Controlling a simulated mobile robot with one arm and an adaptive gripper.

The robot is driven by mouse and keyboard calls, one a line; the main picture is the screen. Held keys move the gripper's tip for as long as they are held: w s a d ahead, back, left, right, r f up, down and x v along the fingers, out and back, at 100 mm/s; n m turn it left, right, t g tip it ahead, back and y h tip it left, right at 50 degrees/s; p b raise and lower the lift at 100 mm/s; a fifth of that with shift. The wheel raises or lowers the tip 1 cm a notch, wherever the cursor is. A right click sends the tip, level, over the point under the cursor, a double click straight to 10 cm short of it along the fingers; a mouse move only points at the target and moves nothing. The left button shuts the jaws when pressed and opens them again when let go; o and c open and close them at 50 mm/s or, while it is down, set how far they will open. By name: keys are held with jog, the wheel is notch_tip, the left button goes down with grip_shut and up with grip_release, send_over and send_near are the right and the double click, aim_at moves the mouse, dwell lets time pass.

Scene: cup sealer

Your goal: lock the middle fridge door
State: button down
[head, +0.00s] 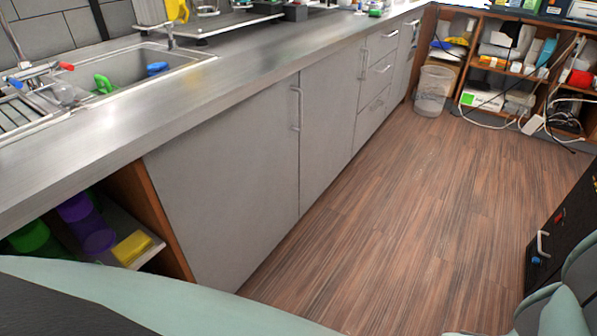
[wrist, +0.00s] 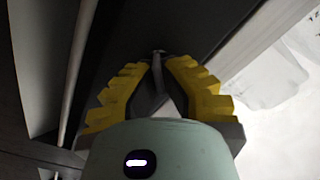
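My gripper (wrist: 158,66) has yellow ridged outer fingers and grey inner parts. In the wrist view its tips come close together at a small metallic piece (wrist: 158,52) in front of a dark surface (wrist: 195,22). I cannot tell whether the tips hold this piece or only stand in front of it. A long pale bar (wrist: 80,70), like a handle, runs along the left beside the fingers. No fridge door or lock can be made out for certain in either view. My gripper is not in the head view.
In the head view a steel counter (head: 250,52) with grey cabinets (head: 225,175) runs along the left. A dark unit (head: 565,225) with a pale handle stands at the right edge. A bin (head: 434,90) and cluttered shelves (head: 505,68) are at the back. The wooden floor (head: 430,190) between is clear.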

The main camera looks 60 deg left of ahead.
jog(key=m+b, duration=0.1)
jog(key=m, duration=0.1)
jog(key=m+b, duration=0.2)
jog(key=m, duration=0.1)
jog(key=shift+f, duration=0.4)
jog(key=shift+m+b, duration=0.9)
jog(key=shift+m, duration=0.7)
jog(key=c, duration=1.1)
grip_release()
jog(key=shift+r, duration=0.15)
jog(key=shift+c, duration=0.2)
jog(key=shift+s+a, duration=0.1)
jog(key=shift+a, duration=0.3)
jog(key=v, duration=1.1)
